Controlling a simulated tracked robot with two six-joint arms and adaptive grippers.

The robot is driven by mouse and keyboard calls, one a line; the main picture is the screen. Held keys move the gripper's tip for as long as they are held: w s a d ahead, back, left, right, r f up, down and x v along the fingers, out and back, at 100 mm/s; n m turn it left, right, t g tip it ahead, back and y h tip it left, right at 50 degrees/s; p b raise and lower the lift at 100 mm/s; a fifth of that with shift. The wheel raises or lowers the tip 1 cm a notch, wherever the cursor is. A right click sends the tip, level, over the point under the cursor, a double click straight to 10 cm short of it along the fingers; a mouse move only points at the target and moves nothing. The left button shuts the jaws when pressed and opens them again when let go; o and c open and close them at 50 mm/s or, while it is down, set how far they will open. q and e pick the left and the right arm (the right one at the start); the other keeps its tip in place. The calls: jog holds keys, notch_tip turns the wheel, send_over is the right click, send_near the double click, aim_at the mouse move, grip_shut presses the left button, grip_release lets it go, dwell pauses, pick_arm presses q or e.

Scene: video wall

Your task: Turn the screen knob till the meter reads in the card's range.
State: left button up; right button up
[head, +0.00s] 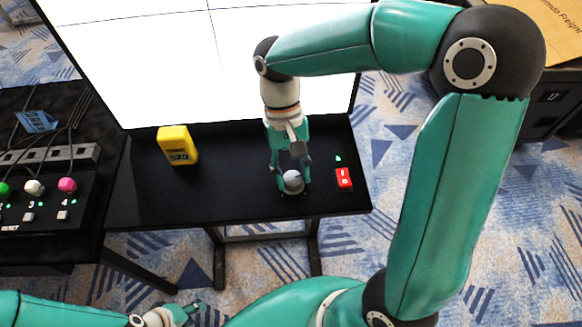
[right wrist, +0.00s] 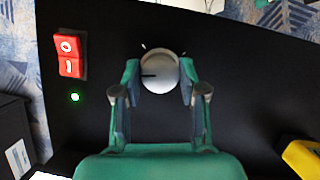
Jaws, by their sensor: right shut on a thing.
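The silver round knob (head: 292,181) sits on the black desk in front of the bright screen (head: 215,65). In the right wrist view the knob (right wrist: 160,73) has a dark pointer line toward the left, and small white marks show beside its rim. My right gripper (head: 291,180) is shut on the knob, with a finger on each side (right wrist: 159,84). A yellow meter (head: 178,146) stands left of it on the desk; its dark display seems to read 520. No card can be made out. My left gripper (head: 186,312) is low at the bottom edge, away from the desk and partly cut off.
A red rocker switch (head: 344,178) with a green light lies right of the knob. A black control box with coloured knobs (head: 48,205) and a power strip (head: 50,155) stand on the left table. The desk between meter and knob is clear.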

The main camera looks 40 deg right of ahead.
jog(key=n+h, duration=0.1)
jog(key=n, duration=0.1)
jog(key=n+p, duration=0.1)
jog(key=n, duration=0.1)
jog(key=shift+w+a+r+n+h, duration=0.2)
jog(key=shift+n+h, duration=0.1)
jog(key=shift+h, duration=0.1)
jog(key=shift+f+n+h, duration=0.1)
jog(key=shift+n+h, duration=0.6)
jog(key=shift+n, duration=1.2)
jog(key=o, duration=1.1)
jog(key=shift+f, duration=0.1)
jog(key=v, duration=1.2)
jog(key=shift+s, duration=0.2)
